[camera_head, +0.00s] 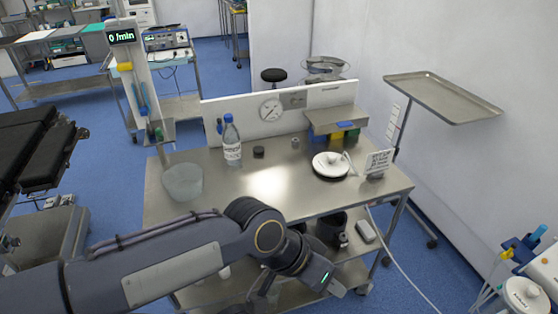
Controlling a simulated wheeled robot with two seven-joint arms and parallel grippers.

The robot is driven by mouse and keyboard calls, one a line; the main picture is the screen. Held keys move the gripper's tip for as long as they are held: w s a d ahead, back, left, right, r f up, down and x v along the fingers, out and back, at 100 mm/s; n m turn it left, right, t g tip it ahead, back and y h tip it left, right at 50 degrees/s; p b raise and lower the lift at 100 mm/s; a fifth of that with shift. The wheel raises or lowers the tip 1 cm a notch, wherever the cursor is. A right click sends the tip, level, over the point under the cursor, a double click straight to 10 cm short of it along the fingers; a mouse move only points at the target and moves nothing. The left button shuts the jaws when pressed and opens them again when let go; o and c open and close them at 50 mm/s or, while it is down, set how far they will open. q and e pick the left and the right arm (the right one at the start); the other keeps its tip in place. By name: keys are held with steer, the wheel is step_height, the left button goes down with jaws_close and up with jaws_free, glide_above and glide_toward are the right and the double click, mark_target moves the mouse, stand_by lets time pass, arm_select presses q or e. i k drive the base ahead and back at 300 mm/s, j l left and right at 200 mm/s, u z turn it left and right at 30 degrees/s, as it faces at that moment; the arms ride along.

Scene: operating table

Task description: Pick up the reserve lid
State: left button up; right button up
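A round white lid-like piece with a raised knob (333,162) sits on a dark round base on the steel trolley top, at its right side. Another white lid (526,293) tops a container at the lower right edge of the picture. I cannot tell for sure which is the reserve lid. My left arm comes in from the left across the trolley's front. My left gripper (336,288) is low in front of the trolley, well below the white piece on top and apart from it. Its fingers are too unclear to tell open from shut. My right gripper is out of view.
The steel trolley top (225,195) also holds a water bottle (232,140), a clear bowl (183,182), small dark and grey pieces and a small sign (378,163). A lower shelf holds dark containers. A tray stand (443,97) stands at the right. The trolley top's middle is clear.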

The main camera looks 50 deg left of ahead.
mark_target(329, 164)
steer(key=j+u, duration=0.1)
steer(key=u, duration=1.5)
steer(key=i+l+u, duration=0.15)
steer(key=u, duration=0.25)
steer(key=i+l+u, duration=0.1)
steer(key=l+u, duration=0.15)
steer(key=u, duration=0.2)
steer(key=l+u, duration=0.25)
steer(key=u, duration=0.15)
steer(key=i+l+u, duration=0.2)
steer(key=l, duration=0.55)
steer(key=l+u, duration=0.15)
steer(key=l, duration=0.6)
